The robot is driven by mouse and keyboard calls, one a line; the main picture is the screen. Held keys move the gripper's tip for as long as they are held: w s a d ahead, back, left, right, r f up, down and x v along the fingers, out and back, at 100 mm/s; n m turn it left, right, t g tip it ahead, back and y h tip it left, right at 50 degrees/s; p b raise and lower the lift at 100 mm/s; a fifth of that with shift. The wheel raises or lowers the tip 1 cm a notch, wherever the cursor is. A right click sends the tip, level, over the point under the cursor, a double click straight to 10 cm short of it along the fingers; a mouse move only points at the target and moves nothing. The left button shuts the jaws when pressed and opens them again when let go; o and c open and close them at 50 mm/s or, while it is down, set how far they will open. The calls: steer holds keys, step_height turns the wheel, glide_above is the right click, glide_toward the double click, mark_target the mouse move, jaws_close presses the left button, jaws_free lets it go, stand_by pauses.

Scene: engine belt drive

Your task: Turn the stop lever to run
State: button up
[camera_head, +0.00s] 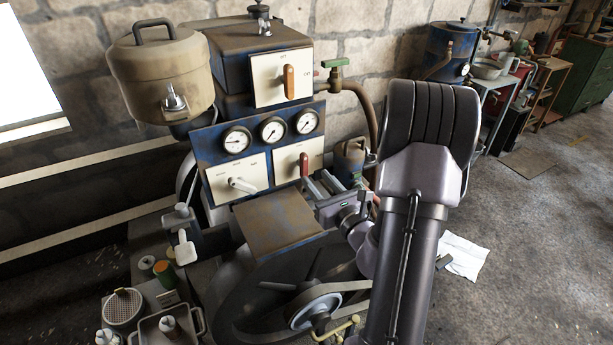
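Three levers sit on pale plates on the blue engine panel. A red lever (304,164) stands upright on the lower right plate (287,162). A white lever (242,185) lies slanted on the lower left plate (222,173). An orange lever (289,82) stands upright on the upper plate (267,82). The plate lettering is too small to read surely, so I cannot tell which is the stop lever. My gripper (318,182) is just below and right of the red lever in the picture, with its fingers apart and nothing seen between them. Contact with the lever is not visible.
Three gauges (272,130) sit above the lower plates. A flat rusty cover (276,221) and a belt wheel (314,310) lie below. A green-handled valve (335,63) and pipe stand at right. Cans and a tray (168,325) are front left. Floor at right is mostly open.

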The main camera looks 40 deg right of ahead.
mark_target(305, 166)
steer(key=x, duration=0.6)
steer(key=shift+w, duration=0.25)
steer(key=shift+r, duration=0.1)
steer(key=shift+c, duration=0.4)
steer(key=shift+a, duration=0.1)
jaws_close()
